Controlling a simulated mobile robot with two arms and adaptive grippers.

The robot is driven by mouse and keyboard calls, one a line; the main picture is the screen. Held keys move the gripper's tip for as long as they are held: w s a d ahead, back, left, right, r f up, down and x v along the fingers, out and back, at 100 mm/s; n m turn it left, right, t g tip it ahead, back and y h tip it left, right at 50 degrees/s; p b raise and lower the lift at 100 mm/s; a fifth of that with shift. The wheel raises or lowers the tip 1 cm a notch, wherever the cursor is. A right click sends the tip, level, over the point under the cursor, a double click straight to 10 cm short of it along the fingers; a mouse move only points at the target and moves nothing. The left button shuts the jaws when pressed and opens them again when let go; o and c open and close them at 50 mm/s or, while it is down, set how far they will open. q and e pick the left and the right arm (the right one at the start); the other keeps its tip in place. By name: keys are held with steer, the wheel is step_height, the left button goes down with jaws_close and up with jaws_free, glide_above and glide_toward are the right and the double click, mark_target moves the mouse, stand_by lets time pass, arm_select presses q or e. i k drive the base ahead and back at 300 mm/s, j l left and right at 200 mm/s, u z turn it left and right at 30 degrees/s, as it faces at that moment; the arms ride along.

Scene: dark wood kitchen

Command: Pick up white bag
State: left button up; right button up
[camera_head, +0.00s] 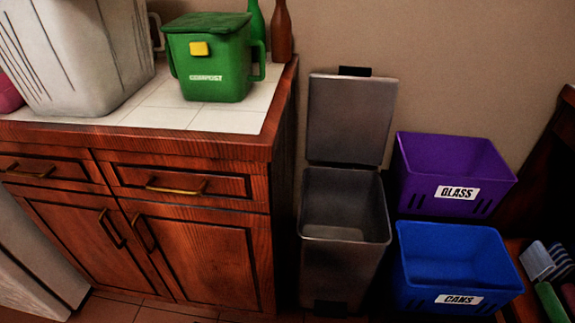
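I cannot make out a clear white bag in the head view. A large off-white container (78,55) with dark vertical lines stands on the counter at the upper left, cut off by the top edge. I cannot tell whether it is a bag or a rigid bin. Neither of my grippers shows in this view.
A green compost bin (209,62) and two bottles, green (257,25) and brown (281,35), stand on the tiled counter (160,118). A grey trash bin (343,205) stands on the floor with its lid up. Purple GLASS (452,193) and blue CANS (455,297) crates are right of it.

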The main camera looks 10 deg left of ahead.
mark_target(85, 59)
steer(key=u, duration=1.45)
